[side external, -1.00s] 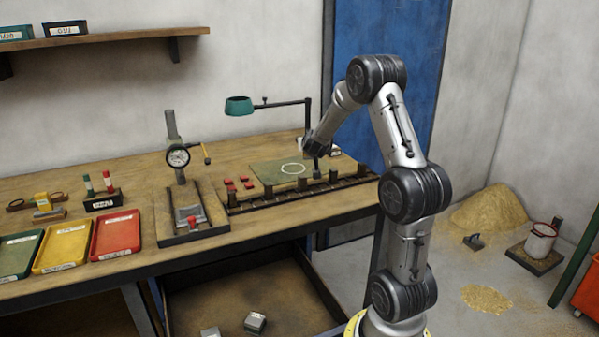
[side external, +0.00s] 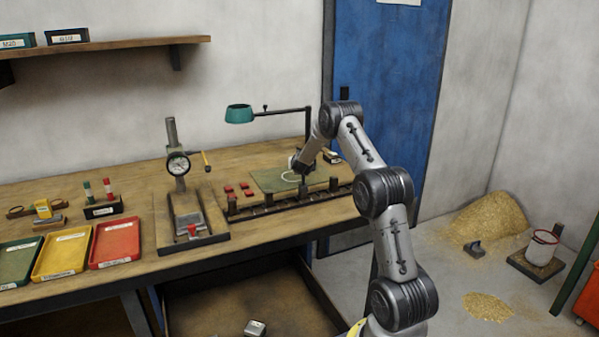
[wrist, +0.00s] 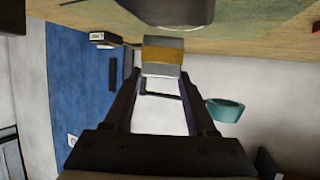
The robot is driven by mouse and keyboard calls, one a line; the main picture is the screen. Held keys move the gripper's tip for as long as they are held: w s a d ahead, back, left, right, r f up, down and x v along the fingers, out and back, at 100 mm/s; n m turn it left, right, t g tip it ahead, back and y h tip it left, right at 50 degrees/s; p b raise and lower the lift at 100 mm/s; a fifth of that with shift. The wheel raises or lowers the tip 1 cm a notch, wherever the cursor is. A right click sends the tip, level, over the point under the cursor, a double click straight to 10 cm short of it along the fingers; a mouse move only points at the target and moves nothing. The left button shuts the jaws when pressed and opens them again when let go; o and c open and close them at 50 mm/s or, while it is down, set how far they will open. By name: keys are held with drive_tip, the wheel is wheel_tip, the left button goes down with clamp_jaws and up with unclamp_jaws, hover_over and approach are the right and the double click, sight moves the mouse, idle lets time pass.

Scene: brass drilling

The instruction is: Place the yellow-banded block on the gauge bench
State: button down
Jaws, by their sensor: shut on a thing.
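In the wrist view, my gripper (wrist: 158,72) is shut on a grey block with a broad yellow band, the yellow-banded block (wrist: 162,56). The block sits at the fingertips, with the wooden bench top beyond it. In the side view, my gripper (side external: 302,166) is small and low over the back right of the bench, by the green mat; the block cannot be made out there. The gauge bench seems to be the dark base (side external: 163,228) with an upright dial gauge (side external: 178,164), left of my gripper. A grey piece with a red part lies on that base.
A rail with several short posts (side external: 270,202) runs along the bench beside the green mat (side external: 270,180) and small red pieces (side external: 229,189). A teal lamp (side external: 240,113) overhangs the back. Green, yellow and red trays (side external: 115,243) lie at the front left.

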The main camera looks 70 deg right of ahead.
drive_tip(key=shift+w+d+f, duration=0.15)
drive_tip(key=shift+d, duration=0.15)
drive_tip(key=shift+w+d+f, duration=0.1)
drive_tip(key=shift+f, duration=0.65)
drive_tip(key=shift+w+d+f, duration=0.1)
drive_tip(key=shift+f, duration=0.65)
drive_tip(key=shift+f, duration=0.2)
drive_tip(key=shift+c, duration=1)
unclamp_jaws()
drive_tip(key=shift+s+a+f, duration=0.1)
drive_tip(key=shift+f, duration=0.15)
drive_tip(key=shift+a, duration=0.1)
